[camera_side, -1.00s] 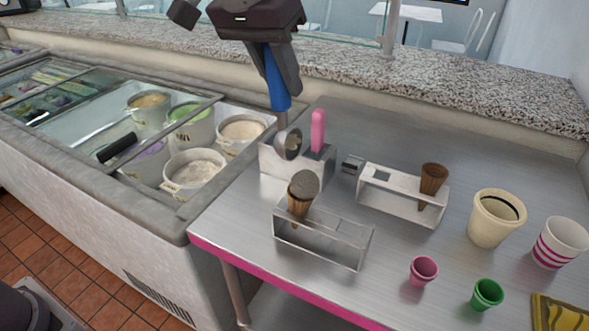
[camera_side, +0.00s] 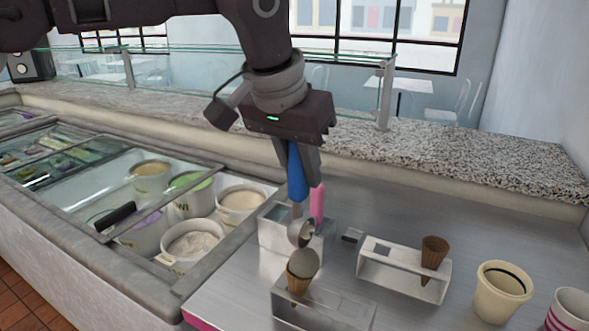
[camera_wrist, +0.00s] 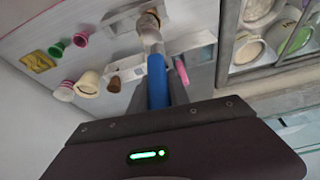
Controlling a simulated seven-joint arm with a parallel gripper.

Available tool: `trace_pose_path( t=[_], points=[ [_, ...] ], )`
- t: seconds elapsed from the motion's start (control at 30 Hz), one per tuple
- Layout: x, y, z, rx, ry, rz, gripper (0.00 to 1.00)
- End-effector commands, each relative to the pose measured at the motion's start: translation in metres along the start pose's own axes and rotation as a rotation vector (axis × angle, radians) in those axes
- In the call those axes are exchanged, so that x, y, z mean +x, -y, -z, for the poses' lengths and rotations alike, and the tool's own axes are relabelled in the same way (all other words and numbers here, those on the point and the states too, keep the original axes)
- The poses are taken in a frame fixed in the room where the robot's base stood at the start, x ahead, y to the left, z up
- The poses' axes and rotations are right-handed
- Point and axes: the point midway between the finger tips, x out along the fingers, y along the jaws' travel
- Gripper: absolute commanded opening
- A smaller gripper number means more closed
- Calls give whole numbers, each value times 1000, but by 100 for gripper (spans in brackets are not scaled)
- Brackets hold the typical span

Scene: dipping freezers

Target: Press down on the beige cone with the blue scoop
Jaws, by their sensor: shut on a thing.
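My gripper (camera_side: 301,180) is shut on the blue handle of the scoop (camera_side: 297,175); the handle also shows in the wrist view (camera_wrist: 157,85). The scoop points down, and its round metal head (camera_side: 301,233) is just above and slightly behind the beige cone (camera_side: 298,283). The cone stands upright in the front clear rack (camera_side: 345,300) with a grey-brown ball (camera_side: 304,262) on top. In the side view the head and ball nearly meet; I cannot tell whether they touch. In the wrist view the scoop partly covers the cone.
A pink-handled tool (camera_side: 317,203) stands in a metal bin (camera_side: 275,235) close behind the scoop. A second rack (camera_side: 385,270) holds a brown cone (camera_side: 434,252). A beige cup (camera_side: 500,292) and a striped cup (camera_side: 570,310) stand right. The freezer with tubs (camera_side: 190,243) is left.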

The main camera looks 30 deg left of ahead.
Motion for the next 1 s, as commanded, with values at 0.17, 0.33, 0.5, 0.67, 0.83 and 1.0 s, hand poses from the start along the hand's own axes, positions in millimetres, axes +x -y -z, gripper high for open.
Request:
trace_pose_path(
  t=[0.17, 0.33, 0.5, 0.67, 0.83, 1.0],
  points=[
    [0, 0, 0, 0, 0, 0, 0],
    [0, 0, 0, 0, 0, -1, 0],
    [5, 0, -2, 0, 0, -1, 0],
    [10, 0, -4, 0, 1, -1, 0],
    [13, 0, -6, 0, 0, -1, 0],
    [15, 0, -6, 0, 0, -1, 0]
  ],
)
